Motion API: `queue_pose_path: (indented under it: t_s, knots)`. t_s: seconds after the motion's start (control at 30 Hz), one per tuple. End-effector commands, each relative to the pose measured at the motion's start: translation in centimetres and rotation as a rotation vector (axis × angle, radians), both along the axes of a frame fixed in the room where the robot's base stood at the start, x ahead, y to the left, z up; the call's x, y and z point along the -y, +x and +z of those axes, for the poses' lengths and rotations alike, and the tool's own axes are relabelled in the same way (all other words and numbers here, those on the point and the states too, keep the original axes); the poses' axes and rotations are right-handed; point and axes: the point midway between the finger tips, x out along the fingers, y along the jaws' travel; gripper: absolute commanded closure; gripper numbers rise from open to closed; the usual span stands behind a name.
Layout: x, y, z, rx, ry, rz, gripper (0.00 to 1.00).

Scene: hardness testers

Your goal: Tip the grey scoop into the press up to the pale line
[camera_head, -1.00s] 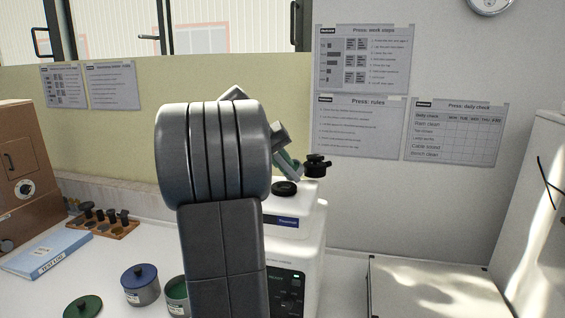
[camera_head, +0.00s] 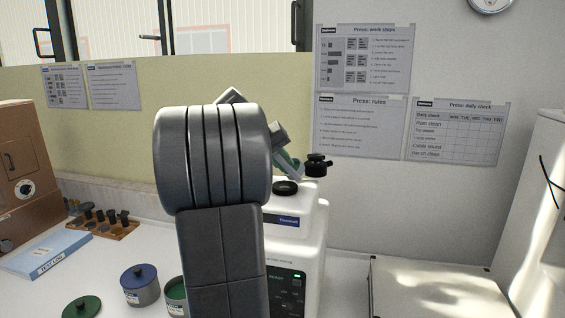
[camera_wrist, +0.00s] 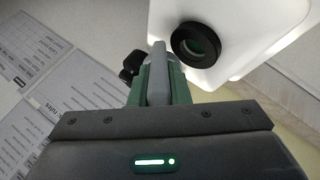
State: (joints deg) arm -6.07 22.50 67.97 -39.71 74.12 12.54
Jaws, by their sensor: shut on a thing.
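The white press (camera_head: 312,220) stands behind and right of my arm. The dark ring of its round opening (camera_head: 286,188) shows on top, and in the wrist view the ring (camera_wrist: 178,48) has dark green inside. My gripper (camera_head: 288,162) is beside and above the opening. In the wrist view its green fingers (camera_wrist: 160,92) are shut on the grey scoop (camera_wrist: 158,72), seen end-on close to the ring. The scoop's bowl and contents are hidden. I cannot make out the pale line.
A black knob (camera_head: 317,165) stands by the press's top. An open pot with green inside (camera_head: 175,293), a green lid (camera_head: 82,308) and a blue-lidded pot (camera_head: 140,285) are front left. A wooden rack (camera_head: 103,225) and a blue test log (camera_head: 47,255) lie further left. A flat pale case (camera_head: 435,290) is at right.

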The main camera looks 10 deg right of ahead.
Motion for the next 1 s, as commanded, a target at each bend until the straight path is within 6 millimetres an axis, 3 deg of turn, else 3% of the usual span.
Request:
queue_pose_path:
  t_s: [1.0]
  knots:
    - [-0.2,-0.12,-0.24,0.022,-0.038,0.0,1.0]
